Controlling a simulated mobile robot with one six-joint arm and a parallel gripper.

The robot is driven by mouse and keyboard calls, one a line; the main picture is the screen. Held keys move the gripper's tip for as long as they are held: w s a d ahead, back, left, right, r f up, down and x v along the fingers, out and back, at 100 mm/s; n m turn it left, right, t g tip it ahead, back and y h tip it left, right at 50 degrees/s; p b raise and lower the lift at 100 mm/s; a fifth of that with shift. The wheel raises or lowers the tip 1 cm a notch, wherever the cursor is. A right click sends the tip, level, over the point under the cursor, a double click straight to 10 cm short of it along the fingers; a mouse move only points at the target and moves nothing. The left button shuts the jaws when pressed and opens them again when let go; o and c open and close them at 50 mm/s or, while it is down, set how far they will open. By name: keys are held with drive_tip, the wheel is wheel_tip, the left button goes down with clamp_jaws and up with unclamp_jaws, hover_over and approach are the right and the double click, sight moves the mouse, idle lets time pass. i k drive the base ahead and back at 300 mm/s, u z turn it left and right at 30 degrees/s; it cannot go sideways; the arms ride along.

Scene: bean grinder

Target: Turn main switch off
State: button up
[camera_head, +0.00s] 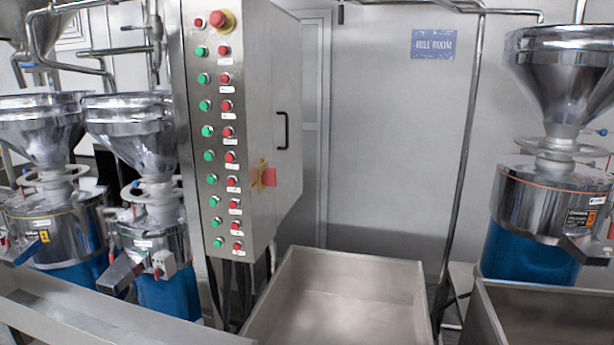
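The main switch (269,177) is a red rotary handle on a yellow plate. It sits on the right-hand side face of a tall steel control cabinet (272,60), below a black door handle (282,131). The red handle looks roughly upright, but its exact setting is too small to tell. The cabinet's narrow front face carries columns of green and red push buttons and a larger red mushroom button (222,20) on a yellow base at the top. My gripper is not in view.
Two grinders with steel hoppers (136,120) stand left of the cabinet, and another (560,90) stands at the right. An empty steel bin (340,300) lies below and right of the cabinet. A steel rail (90,315) crosses the lower left. A vertical pipe (462,150) stands right of centre.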

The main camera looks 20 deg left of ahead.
sight(270, 175)
drive_tip(key=z, duration=0.2)
drive_tip(key=k, duration=1.2)
drive_tip(key=u, duration=1.15)
drive_tip(key=i, duration=1)
drive_tip(key=z, duration=0.1)
